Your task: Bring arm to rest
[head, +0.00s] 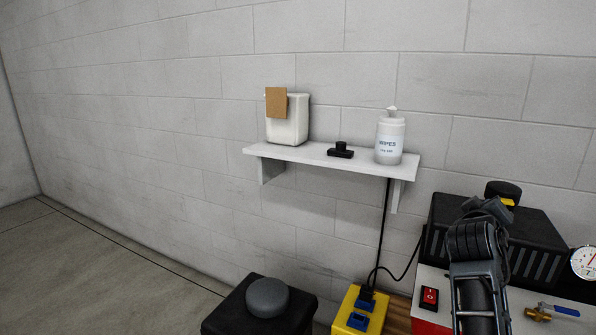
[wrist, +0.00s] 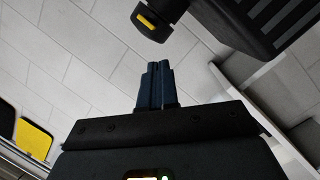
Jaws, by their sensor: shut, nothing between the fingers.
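My gripper (wrist: 155,67) shows in the wrist view with its two dark blue fingers side by side and closed together. Nothing is held between them. In the head view a dark jointed arm, which looks like mine, rises at the lower right in front of a black vented box (head: 440,222). The fingers are hard to make out there. A black knob with a yellow mark (head: 503,191) stands close behind the arm's upper end. The same knob shows in the wrist view (wrist: 154,22), just beyond the fingertips in the picture and apart from them.
A wall shelf (head: 310,154) holds a white bin (head: 289,125), a small black item (head: 341,151) and a wipes bottle (head: 390,138). Below are a yellow outlet box (head: 350,320), a red switch (head: 430,296), a blue-handled valve (head: 558,310) and a gauge (head: 584,262). The left floor is clear.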

